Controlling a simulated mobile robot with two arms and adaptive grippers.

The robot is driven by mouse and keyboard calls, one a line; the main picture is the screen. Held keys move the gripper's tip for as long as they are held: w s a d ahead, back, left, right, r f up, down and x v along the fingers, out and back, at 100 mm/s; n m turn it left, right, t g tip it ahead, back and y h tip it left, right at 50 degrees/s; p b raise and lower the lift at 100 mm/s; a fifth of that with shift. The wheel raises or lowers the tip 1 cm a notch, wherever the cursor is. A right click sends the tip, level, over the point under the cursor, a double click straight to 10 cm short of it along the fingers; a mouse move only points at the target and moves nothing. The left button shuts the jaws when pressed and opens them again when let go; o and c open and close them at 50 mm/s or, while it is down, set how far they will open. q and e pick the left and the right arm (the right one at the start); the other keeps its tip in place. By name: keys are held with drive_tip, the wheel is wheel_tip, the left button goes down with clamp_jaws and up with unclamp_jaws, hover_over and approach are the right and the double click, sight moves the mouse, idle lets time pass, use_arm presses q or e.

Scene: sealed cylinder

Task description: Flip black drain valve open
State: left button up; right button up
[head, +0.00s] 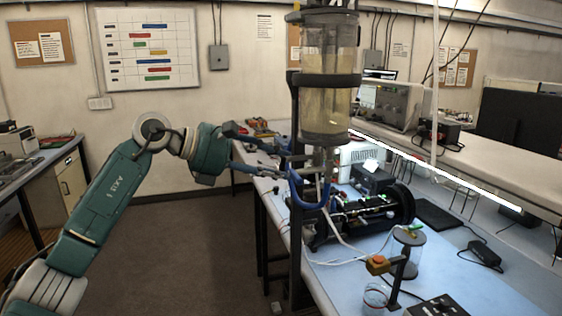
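A clear sealed cylinder (328,105) with dark bands hangs upright on a black post and holds pale yellowish contents. A small metallic drain fitting (325,158) sits under its bottom. The black drain valve handle is too small and partly covered to make out clearly. A blue hose (310,203) curves below the fitting. My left gripper (288,163) reaches in from the left at the height of the fitting, with its two fingers apart, one above the other. Its tips are close to the fitting's left side; I cannot tell whether they touch. My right gripper is not in view.
The black post (295,240) stands by the blue-topped bench (345,285). A black machine (365,212), a small stand with an orange part (378,265) and a clear cup (376,297) are on the bench. The floor left of the bench is clear.

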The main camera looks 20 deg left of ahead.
use_arm(q)
drive_tip(key=shift+w+d+f, duration=0.25)
drive_tip(key=shift+w+d, duration=0.15)
drive_tip(key=shift+d, duration=0.05)
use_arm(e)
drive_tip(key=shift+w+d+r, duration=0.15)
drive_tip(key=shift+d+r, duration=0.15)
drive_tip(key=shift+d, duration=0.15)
use_arm(q)
clamp_jaws()
drive_tip(key=shift+s+d+r+n+g+p, duration=0.15)
drive_tip(key=shift+n+g+p, duration=0.3)
drive_tip(key=shift+p, duration=0.35)
drive_tip(key=shift+f+n+h, duration=0.25)
drive_tip(key=shift+n+h, duration=0.05)
drive_tip(key=shift+n, duration=0.15)
unclamp_jaws()
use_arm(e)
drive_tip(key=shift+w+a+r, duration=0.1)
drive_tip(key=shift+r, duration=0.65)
